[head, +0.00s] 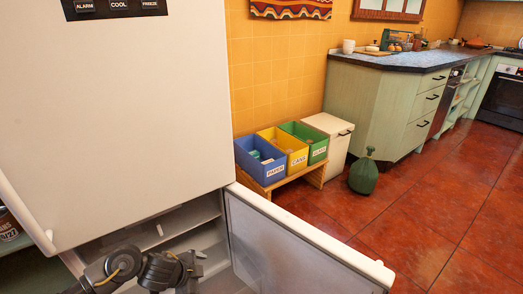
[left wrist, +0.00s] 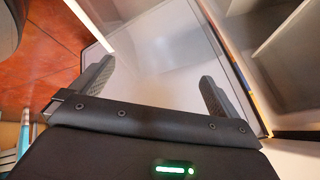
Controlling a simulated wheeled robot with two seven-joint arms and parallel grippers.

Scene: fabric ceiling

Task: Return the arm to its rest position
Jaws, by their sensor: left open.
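My left arm comes in at the bottom left of the head view, in front of the lower compartment (head: 185,225) of a white fridge (head: 120,130). In the left wrist view my left gripper (left wrist: 156,70) has its two dark fingers spread wide with nothing between them. Beyond the fingers is a pale panel, which looks like the inner face of the open fridge door (head: 290,250). The wrist's far end is partly cut off or hidden in the head view. My right arm and gripper are not in view.
The open lower fridge door sticks out to the right, close to my left arm. Blue, yellow and green bins (head: 285,150) stand on a wooden bench (head: 318,176) by the wall. A green jug (head: 363,177) stands on the red tiled floor (head: 440,215), which is clear on the right.

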